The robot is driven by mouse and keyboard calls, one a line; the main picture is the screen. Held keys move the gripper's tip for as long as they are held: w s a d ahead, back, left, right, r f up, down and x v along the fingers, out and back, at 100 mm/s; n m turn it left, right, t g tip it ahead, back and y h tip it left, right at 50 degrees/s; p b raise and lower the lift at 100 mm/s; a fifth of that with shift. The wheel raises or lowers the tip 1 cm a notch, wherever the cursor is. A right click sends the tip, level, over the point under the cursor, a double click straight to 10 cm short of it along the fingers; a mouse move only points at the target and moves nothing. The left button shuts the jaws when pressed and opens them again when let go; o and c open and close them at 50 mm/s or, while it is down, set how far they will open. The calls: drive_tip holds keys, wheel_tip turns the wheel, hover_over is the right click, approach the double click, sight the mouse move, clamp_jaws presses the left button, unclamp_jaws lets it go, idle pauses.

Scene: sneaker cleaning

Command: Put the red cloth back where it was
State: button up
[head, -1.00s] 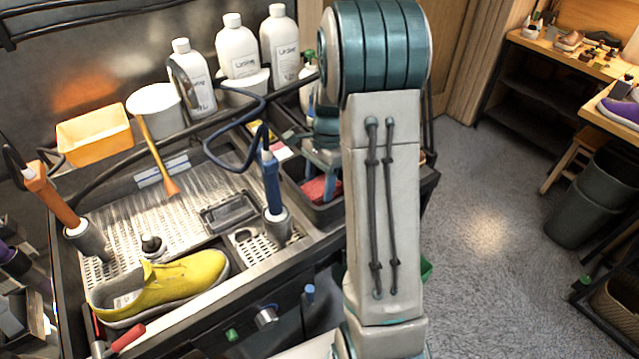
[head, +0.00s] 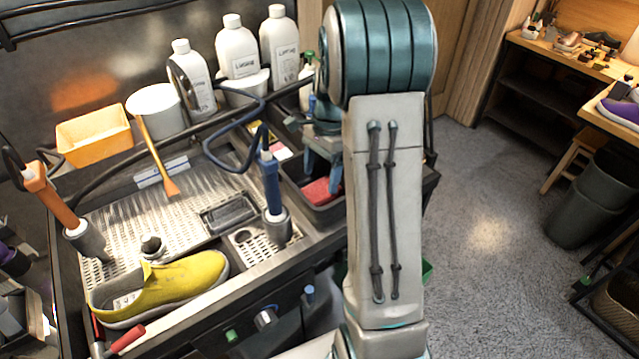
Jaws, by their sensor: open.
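The red cloth (head: 317,193) lies in a dark bin (head: 331,214) set into the right part of the workbench. My gripper (head: 321,181) is above it, pointing down, with its two blue-grey fingers apart. The fingertips are close over the cloth; I cannot tell whether they touch it. My arm hides the right side of the bin and whatever lies there.
A blue-handled tool (head: 271,184) stands in a holder left of the bin. White bottles (head: 239,52) stand behind. A yellow shoe (head: 170,285) sits at the front left of the perforated tray (head: 115,222). Open floor lies to the right.

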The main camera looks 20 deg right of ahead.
drive_tip(key=v, duration=0.8)
drive_tip(key=shift+r, duration=0.15)
